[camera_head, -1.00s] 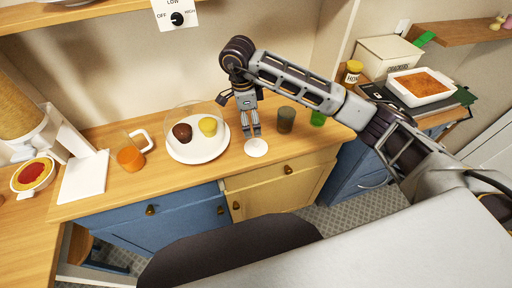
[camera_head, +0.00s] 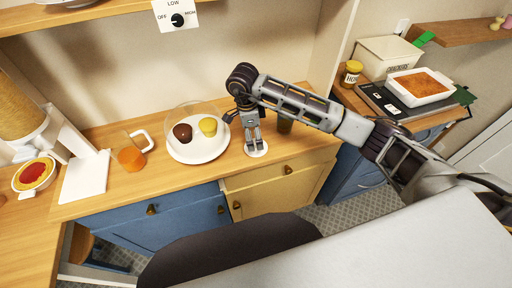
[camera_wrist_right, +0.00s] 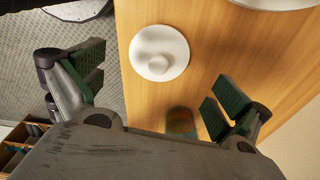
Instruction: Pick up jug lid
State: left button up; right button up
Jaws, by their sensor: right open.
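The jug lid (camera_head: 260,154), a small white disc, lies flat on the wooden counter near its front edge. In the right wrist view the lid (camera_wrist_right: 175,66) shows whole with its round knob, between and a little beyond the fingers. My right gripper (camera_head: 254,147) points down over the lid and hides part of it in the head view. Its green-padded fingers are spread apart with nothing between them in the wrist view (camera_wrist_right: 157,86). A glass jug (camera_head: 131,158) with orange liquid and a white handle stands at the left of the counter. My left gripper is out of view.
A white plate (camera_head: 197,157) with a brown and a yellow item under a clear dome stands just left of my right gripper. Free counter lies between jug and plate.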

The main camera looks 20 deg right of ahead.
jog(key=shift+f, duration=0.1)
jog(key=shift+s+d+f+p, duration=0.15)
jog(key=shift+f+p, duration=0.1)
jog(key=shift+f, duration=0.5)
jog(key=shift+s+d+f+p, duration=0.15)
jog(key=shift+f+p, duration=0.1)
jog(key=shift+f, duration=0.45)
jog(key=shift+w+d+f, duration=0.1)
jog(key=shift+w+f, duration=0.05)
jog(key=shift+f, duration=0.85)
